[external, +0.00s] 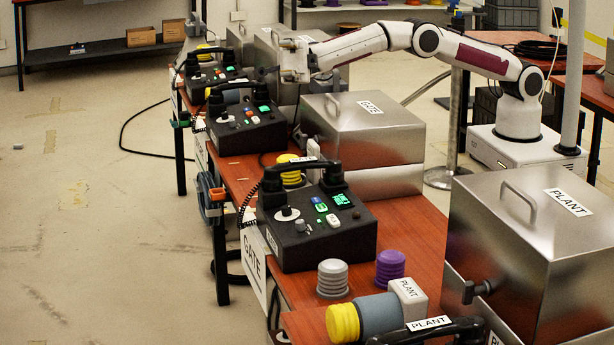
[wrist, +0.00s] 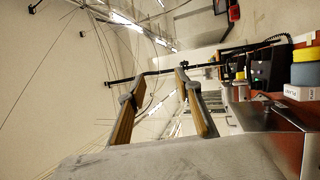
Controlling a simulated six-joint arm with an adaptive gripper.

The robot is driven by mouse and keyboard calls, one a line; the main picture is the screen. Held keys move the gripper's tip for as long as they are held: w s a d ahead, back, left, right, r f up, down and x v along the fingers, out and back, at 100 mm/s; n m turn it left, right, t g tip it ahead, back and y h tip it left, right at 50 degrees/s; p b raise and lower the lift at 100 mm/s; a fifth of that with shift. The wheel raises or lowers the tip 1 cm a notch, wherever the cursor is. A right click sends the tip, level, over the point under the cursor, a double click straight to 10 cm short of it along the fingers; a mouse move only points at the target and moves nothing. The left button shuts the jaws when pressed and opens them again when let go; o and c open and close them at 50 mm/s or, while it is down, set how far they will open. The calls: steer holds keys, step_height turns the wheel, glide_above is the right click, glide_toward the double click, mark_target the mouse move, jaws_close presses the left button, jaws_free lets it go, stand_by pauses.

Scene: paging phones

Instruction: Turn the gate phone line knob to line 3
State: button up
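The gate phone (external: 318,232) is a black box with a handset along its back, on the red-brown bench in the external view. The GATE sign (external: 254,262) hangs at the bench edge beside it. Its knob (external: 287,213) is a black dial on a pale disc at the left of the panel; which line it points to is too small to read. Green displays (external: 341,199) are lit. My gripper (external: 293,60) is far behind the gate phone, raised near the other phones, touching nothing I can see. In the wrist view my gripper (wrist: 160,95) is open, its fingers apart and empty.
Metal boxes marked GATE (external: 350,135) and PLANT (external: 545,265) stand along the bench. Grey (external: 332,279) and purple (external: 390,266) ribbed pieces and a yellow-ended cylinder (external: 365,318) sit in front of the gate phone. Another phone (external: 245,128) stands behind it.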

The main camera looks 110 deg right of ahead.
step_height(320, 180, down, 10)
steer(key=s+n+g+h, duration=0.2)
steer(key=n+g+h, duration=0.1)
steer(key=n, duration=0.2)
steer(key=n+g+h, duration=0.4)
steer(key=n+h, duration=0.6)
steer(key=h, duration=0.2)
glide_toward(285, 207)
steer(key=shift+s+a+f, duration=0.1)
steer(key=shift+a+f, duration=0.05)
steer(key=shift+f, duration=0.1)
steer(key=shift+a+f, duration=0.1)
steer(key=shift+f, duration=0.05)
steer(key=shift+x, duration=3.8)
steer(key=shift+c, duration=0.4)
jaws_close()
